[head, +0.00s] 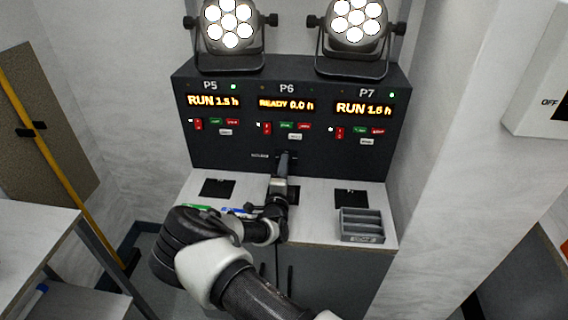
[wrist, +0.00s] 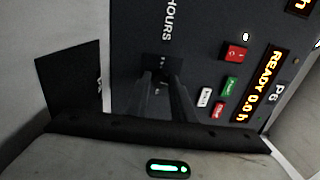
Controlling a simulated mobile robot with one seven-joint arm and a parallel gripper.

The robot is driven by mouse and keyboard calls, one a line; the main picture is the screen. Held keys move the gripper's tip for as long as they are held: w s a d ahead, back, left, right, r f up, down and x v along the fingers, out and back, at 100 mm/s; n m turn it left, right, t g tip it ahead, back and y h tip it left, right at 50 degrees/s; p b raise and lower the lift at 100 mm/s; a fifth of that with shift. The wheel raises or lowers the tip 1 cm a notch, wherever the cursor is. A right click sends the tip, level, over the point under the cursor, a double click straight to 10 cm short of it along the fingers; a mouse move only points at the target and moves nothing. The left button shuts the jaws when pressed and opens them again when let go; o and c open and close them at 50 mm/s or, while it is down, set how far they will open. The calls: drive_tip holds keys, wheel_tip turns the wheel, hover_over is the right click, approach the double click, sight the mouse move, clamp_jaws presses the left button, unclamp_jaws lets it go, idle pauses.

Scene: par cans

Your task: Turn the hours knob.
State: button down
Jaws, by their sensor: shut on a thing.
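In the head view, my gripper (head: 285,160) reaches the lower front of the dark panel under the P6 section, at the HOURS label. In the wrist view, the HOURS label (wrist: 173,17) appears sideways. Beside it, the fingers of my gripper (wrist: 163,82) are shut on the dark hours knob (wrist: 163,66). The fingers hide most of the knob, so its pointer cannot be made out. The P6 display (head: 286,104) reads READY 0.0 h, and it also shows in the wrist view (wrist: 262,85).
The P5 display (head: 213,101) and P7 display (head: 364,108) both show RUN. Two lit par cans (head: 230,25) (head: 356,22) stand on the panel. A grey divided tray (head: 362,225) sits at the counter's right. Green and blue items lie near my arm.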

drive_tip(key=shift+n, duration=1)
drive_tip(key=shift+p, duration=0.3)
drive_tip(key=c, duration=1.5)
unclamp_jaws()
drive_tip(key=s, duration=1.1)
drive_tip(key=s+f+p, duration=0.1)
drive_tip(key=s, duration=0.5)
drive_tip(key=shift+s+a, duration=0.25)
drive_tip(key=shift+a, duration=0.05)
drive_tip(key=shift+d, duration=0.1)
